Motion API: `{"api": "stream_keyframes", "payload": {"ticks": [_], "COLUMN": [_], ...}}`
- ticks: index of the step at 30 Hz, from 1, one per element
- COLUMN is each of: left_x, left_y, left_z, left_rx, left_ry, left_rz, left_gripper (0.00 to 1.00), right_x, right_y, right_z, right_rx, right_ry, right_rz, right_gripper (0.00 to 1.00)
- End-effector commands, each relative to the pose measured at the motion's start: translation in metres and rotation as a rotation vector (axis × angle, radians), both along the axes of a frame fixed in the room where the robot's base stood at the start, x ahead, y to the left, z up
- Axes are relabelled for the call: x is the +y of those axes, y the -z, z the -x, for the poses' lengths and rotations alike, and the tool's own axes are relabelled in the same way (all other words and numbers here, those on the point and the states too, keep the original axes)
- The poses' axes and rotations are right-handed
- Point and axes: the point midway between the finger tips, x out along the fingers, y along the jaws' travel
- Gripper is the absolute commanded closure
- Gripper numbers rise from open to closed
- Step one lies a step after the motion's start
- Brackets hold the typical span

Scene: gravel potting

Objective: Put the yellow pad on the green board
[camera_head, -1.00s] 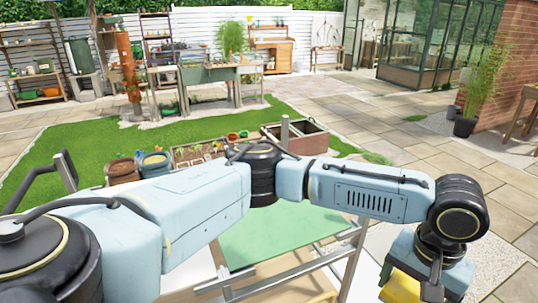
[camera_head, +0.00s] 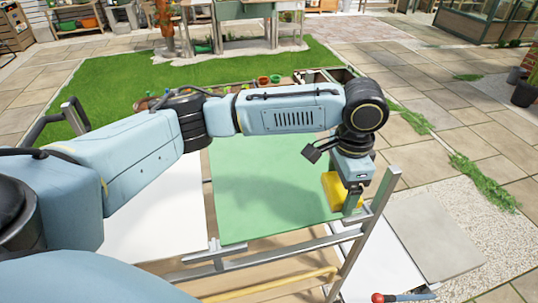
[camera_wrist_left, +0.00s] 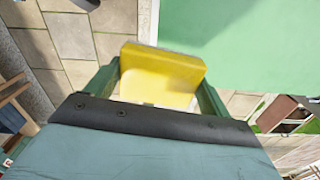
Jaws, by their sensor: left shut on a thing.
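The yellow pad (camera_head: 334,190) is held in my left gripper (camera_head: 350,200), above or beside the right edge of the green board (camera_head: 265,185). In the left wrist view the pad (camera_wrist_left: 162,72) sits between the two green-grey fingers of the gripper (camera_wrist_left: 158,85), which is shut on it. The green board (camera_wrist_left: 255,45) fills the upper right of that view, close beside the pad. I cannot tell whether the pad touches the board. The arm hides the board's far edge in the head view. My right gripper is not in view.
A metal rail frame (camera_head: 365,230) runs along the board's front right. A white panel (camera_head: 155,220) lies left of the board. A grey slab (camera_head: 435,235) and a red-tipped handle (camera_head: 400,297) are at the lower right. Paving and lawn lie beyond.

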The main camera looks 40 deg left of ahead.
Motion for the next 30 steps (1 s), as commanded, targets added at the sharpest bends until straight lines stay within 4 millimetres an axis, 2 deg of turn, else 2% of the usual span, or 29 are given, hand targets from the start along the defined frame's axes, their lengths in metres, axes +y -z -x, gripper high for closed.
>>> {"api": "stream_keyframes", "payload": {"ticks": [1, 11, 24, 30], "left_x": [0.008, 0.060, 0.137, 0.161], "left_y": [-0.004, -0.011, -0.019, -0.021], "left_z": [-0.003, -0.017, -0.025, -0.025], "left_rx": [0.002, 0.003, 0.003, 0.001], "left_ry": [0.085, 0.697, 1.489, 1.734], "left_rz": [0.001, 0.000, 0.001, 0.000], "left_gripper": [0.43, 0.43, 0.43, 0.43], "right_x": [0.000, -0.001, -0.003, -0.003], "right_y": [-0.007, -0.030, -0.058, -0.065], "right_z": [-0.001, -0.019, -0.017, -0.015], "right_rx": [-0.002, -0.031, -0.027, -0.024], "right_ry": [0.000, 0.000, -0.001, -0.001], "right_rz": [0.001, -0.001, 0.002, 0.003], "right_gripper": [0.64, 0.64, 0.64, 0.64]}}
